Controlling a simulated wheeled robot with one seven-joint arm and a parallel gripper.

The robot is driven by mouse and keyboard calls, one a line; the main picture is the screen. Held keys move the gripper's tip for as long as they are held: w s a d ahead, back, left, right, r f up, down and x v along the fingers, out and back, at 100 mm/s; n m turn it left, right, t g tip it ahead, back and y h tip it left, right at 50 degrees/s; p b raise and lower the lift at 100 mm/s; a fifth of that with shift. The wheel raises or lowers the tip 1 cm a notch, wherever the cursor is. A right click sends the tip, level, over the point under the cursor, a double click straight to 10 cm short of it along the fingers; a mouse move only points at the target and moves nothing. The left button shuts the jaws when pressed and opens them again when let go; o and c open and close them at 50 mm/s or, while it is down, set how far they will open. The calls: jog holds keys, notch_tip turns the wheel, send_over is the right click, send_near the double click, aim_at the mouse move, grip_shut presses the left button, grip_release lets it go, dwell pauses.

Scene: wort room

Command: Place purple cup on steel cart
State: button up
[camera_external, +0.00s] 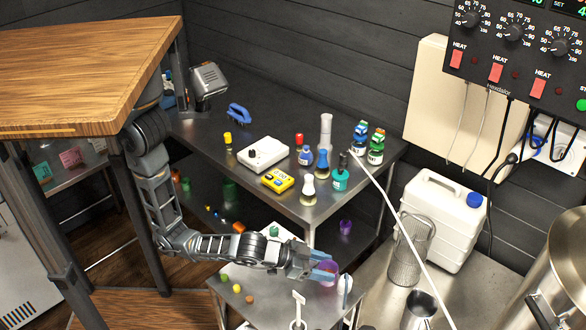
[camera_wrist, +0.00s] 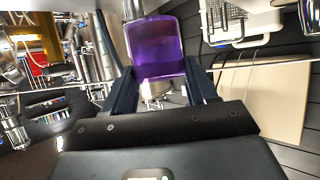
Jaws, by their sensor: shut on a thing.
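The purple cup (camera_external: 329,271) is held between the blue-tipped fingers of my gripper (camera_external: 322,268) in the external view. In the wrist view the translucent purple cup (camera_wrist: 156,47) fills the space between the two dark fingers of my gripper (camera_wrist: 160,90). A small steel surface (camera_external: 262,306), which looks like the steel cart, is below and left of the cup, with small items on it. The cup is over or near its right end; the exact gap cannot be told. My forearm hides part of its back.
A larger steel table (camera_external: 215,136) behind carries bottles, a yellow meter (camera_external: 278,180) and a white box (camera_external: 263,154). A small purple item (camera_external: 345,227) is on its lower shelf. A white canister (camera_external: 442,218) and wire basket (camera_external: 408,252) stand right. A thin pale rod (camera_external: 400,235) slants nearby.

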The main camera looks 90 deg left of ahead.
jog(key=shift+f, duration=2.05)
jog(key=shift+f, duration=0.1)
jog(key=o, duration=1.1)
jog(key=shift+c, duration=0.2)
jog(key=shift+r, duration=0.2)
jog(key=v, duration=1.2)
jog(key=shift+b, duration=0.35)
jog(key=shift+o, duration=0.2)
jog(key=shift+f, duration=0.1)
